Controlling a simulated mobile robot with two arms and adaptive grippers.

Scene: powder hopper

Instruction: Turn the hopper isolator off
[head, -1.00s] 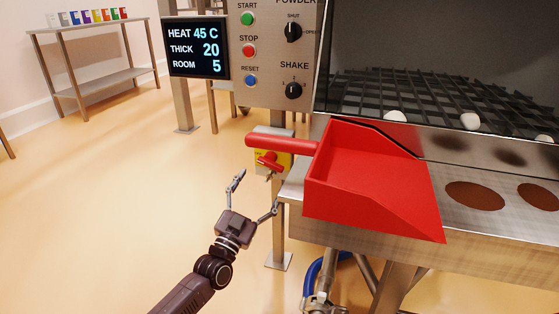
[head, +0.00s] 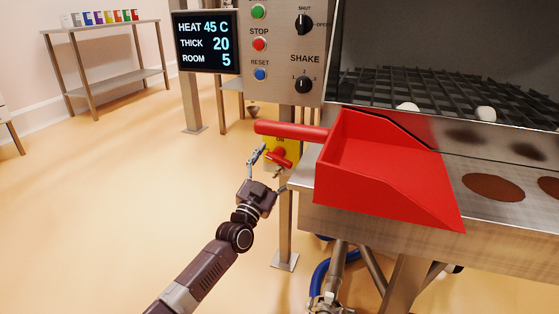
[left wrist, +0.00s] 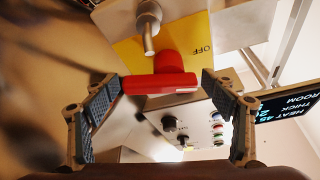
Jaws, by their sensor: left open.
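The hopper isolator is a yellow plate (head: 268,154) with a red rotary handle (head: 282,158), on the post below the control panel. The red scoop's handle partly covers its top in the head view. My left gripper (head: 271,173) is open at the isolator, its fingers on either side of the red handle. In the left wrist view the handle (left wrist: 160,83) lies across the gap between the open fingertips (left wrist: 164,84); I cannot tell whether they touch it. The word OFF shows on the yellow plate (left wrist: 185,45). My right gripper is not in view.
A red scoop (head: 385,165) rests on the steel hopper ledge (head: 330,205), its handle sticking out above the isolator. The control panel (head: 280,50) and display (head: 207,43) are above. A blue hose (head: 320,275) hangs below.

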